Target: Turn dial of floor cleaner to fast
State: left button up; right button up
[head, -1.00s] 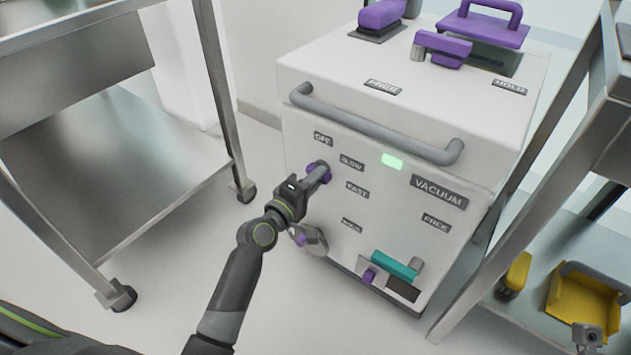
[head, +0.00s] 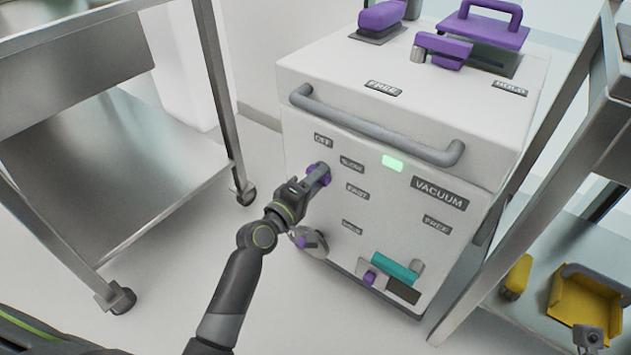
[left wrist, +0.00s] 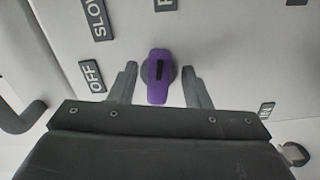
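The floor cleaner (head: 330,210) is a white box with labels on its front. Its purple dial (left wrist: 158,88) shows in the left wrist view, long side upright, its black mark at the top end towards a partly cut-off label starting with F (left wrist: 165,4). The OFF label (left wrist: 92,75) is left of the dial and the SLOW label (left wrist: 96,19) upper left. In the head view the FAST label (head: 357,191) is right of and below the dial. My left gripper (left wrist: 160,72) is open, one finger on each side of the dial, with visible gaps. My right gripper is not in view.
A grey handle (head: 375,127) crosses the front above the dial. A grey and purple knob (head: 312,243) sits below my left gripper. A green light (head: 392,163) is lit. Metal carts stand at left (head: 110,200) and right (head: 560,255), the right one holding yellow things.

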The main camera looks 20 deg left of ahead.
pick_arm(q)
jog(key=shift+s, duration=0.1)
jog(key=v, duration=1.7)
jog(key=shift+s+a+r, duration=0.1)
